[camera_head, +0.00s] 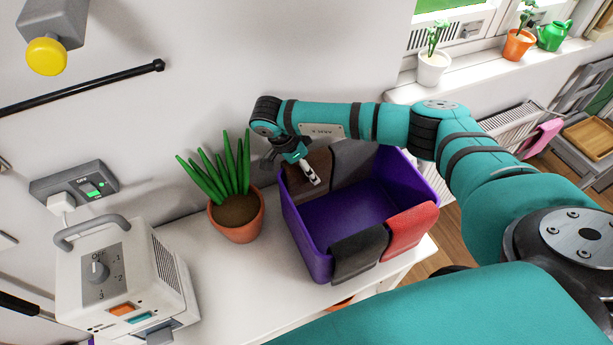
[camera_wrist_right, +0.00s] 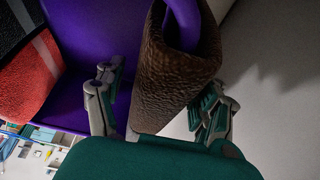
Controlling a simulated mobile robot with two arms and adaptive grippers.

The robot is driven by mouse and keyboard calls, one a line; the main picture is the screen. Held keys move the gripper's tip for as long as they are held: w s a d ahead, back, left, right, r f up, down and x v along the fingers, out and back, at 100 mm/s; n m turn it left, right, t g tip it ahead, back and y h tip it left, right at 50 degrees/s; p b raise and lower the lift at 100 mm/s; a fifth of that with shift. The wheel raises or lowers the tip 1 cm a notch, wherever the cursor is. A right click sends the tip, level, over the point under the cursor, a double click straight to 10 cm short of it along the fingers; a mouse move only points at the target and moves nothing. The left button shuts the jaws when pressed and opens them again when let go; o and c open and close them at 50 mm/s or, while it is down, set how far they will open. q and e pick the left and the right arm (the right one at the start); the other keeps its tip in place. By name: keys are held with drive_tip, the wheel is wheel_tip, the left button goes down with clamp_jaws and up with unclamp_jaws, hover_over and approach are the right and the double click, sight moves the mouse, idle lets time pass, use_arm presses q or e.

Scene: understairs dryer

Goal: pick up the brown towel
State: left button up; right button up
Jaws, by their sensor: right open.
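The brown towel (camera_head: 321,161) hangs folded over the back rim of a purple bin (camera_head: 350,212), at the rim's left part. My right gripper (camera_head: 308,174) is at the towel from above and hides part of it. In the right wrist view the textured brown towel (camera_wrist_right: 178,72) drapes over the purple rim and lies between the two spread fingers of my right gripper (camera_wrist_right: 160,88). The gripper is open, with one finger on the bin's inner side and one on the outer side. My left gripper is not in view.
A grey towel (camera_head: 353,160) hangs beside the brown one. A dark grey towel (camera_head: 358,252) and a red towel (camera_head: 408,230) hang on the front rim. A potted plant (camera_head: 236,215) stands close left of the bin. A white heater (camera_head: 125,275) stands further left.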

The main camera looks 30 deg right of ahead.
clamp_jaws()
idle(0.6)
drive_tip(key=shift+r+p, duration=0.4)
drive_tip(key=shift+p, duration=0.15)
drive_tip(key=shift+w+r+b, duration=0.1)
drive_tip(key=shift+r+b, duration=0.15)
drive_tip(key=shift+b, duration=0.1)
wheel_tip(320, 180, up, 12)
drive_tip(key=b, duration=0.3)
drive_tip(key=shift+f, duration=0.15)
wheel_tip(320, 180, up, 16)
drive_tip(key=shift+f, duration=0.25)
